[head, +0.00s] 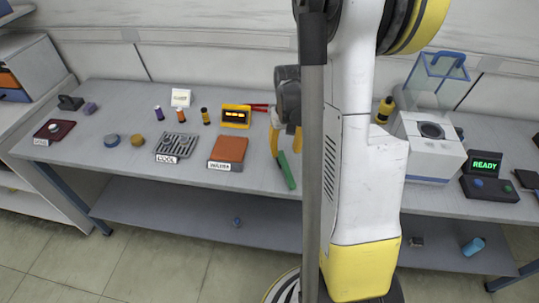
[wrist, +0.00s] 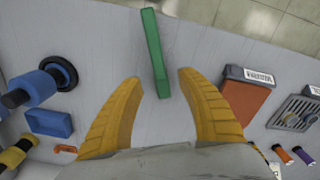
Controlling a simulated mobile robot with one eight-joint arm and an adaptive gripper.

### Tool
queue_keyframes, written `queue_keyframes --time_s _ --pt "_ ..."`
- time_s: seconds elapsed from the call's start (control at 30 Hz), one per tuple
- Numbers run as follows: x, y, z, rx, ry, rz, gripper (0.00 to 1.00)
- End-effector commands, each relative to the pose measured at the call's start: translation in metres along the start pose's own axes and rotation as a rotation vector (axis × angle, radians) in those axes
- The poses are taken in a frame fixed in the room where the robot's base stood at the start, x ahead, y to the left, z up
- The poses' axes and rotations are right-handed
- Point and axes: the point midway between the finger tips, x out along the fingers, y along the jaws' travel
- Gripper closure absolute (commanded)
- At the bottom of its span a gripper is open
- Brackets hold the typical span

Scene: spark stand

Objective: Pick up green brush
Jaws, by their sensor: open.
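The green brush (head: 287,171) is a long, narrow green bar at the front edge of the table, just left of my arm. In the wrist view the green brush (wrist: 154,50) lies lengthwise ahead of my gripper (wrist: 160,82), with its near end between the two yellow fingertips. My gripper (head: 286,148) also shows in the head view, above the brush's far end. The fingers are apart and touch nothing that I can see. The height gap between fingertips and brush is hard to judge.
A yellow display box (head: 236,116) is behind.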

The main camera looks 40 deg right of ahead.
Motion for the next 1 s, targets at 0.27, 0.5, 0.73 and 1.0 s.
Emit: queue_keyframes --time_s 0.27,0.5,0.73,1.0 --pt "0.029 0.0 -0.001 -0.001 0.002 0.0 0.55" --pt "0.063 0.002 -0.002 -0.001 0.002 0.0 0.55" --pt "0.079 0.002 -0.001 -0.001 0.002 0.0 0.55" --pt "0.077 0.002 -0.001 -0.001 0.002 0.0 0.99"
